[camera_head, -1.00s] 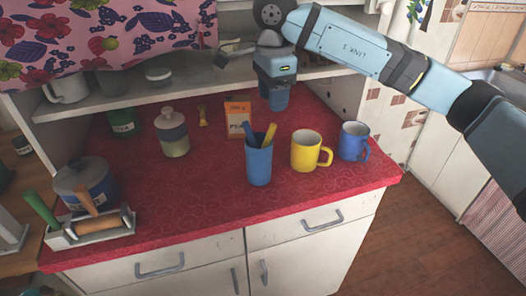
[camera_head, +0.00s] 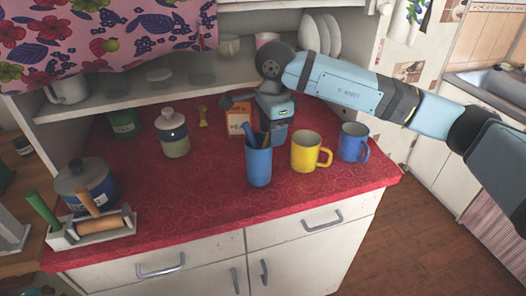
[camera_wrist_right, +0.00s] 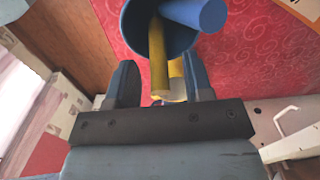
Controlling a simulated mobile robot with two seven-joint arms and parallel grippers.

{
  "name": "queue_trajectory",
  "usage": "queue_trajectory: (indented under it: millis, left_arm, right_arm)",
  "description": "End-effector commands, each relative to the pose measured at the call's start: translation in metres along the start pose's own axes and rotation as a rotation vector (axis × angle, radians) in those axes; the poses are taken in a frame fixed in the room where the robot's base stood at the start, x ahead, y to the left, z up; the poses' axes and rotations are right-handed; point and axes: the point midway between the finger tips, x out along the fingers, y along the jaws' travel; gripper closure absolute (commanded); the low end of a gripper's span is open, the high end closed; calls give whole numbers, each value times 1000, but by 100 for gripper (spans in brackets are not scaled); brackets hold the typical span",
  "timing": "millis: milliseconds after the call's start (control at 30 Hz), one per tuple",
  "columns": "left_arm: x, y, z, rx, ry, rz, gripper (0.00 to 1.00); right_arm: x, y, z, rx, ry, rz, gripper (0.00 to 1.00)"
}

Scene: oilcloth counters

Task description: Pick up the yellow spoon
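A yellow handle, which I take for the yellow spoon (camera_wrist_right: 158,62), stands in a blue cup (camera_head: 259,168) beside a blue handle (camera_head: 250,136). The lower end of the yellow handle and whatever is inside the cup are hidden. My right gripper (camera_head: 272,138) is just above and behind the cup and largely covers the yellow handle in the head view. In the right wrist view its two fingers (camera_wrist_right: 160,88) are apart, with the end of the yellow handle between them in the picture. I cannot tell any contact. My left gripper is not in view.
A yellow mug (camera_head: 305,153) and a blue mug (camera_head: 353,143) stand right of the cup. An orange-and-white box (camera_head: 236,119) is behind it. A lidded jar (camera_head: 173,133), a pot (camera_head: 86,184) and a utensil tray stand left. The red counter (camera_head: 190,205) is clear in front.

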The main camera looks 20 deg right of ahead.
Motion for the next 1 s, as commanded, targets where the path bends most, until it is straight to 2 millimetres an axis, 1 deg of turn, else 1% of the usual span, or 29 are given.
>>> queue_trajectory:
  millis: [33,67,100,200,500,667,867,1000]
  left_arm:
    - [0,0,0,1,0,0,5]
    - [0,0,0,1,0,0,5]
    - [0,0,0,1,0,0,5]
    - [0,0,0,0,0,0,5]
    - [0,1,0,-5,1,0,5]
    - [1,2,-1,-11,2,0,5]
    - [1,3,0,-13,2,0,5]
    - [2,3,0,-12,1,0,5]
  right_arm:
    - [0,0,0,0,0,0,64]
    - [0,0,0,0,0,0,71]
    - [0,0,0,0,0,0,80]
    - [0,0,0,0,0,0,100]
    - [-1,0,0,0,0,0,100]
    - [-9,-1,0,0,-1,-2,100]
    - [-35,-1,0,-1,-1,-3,100]
    - [-62,-2,1,-1,-1,-5,100]
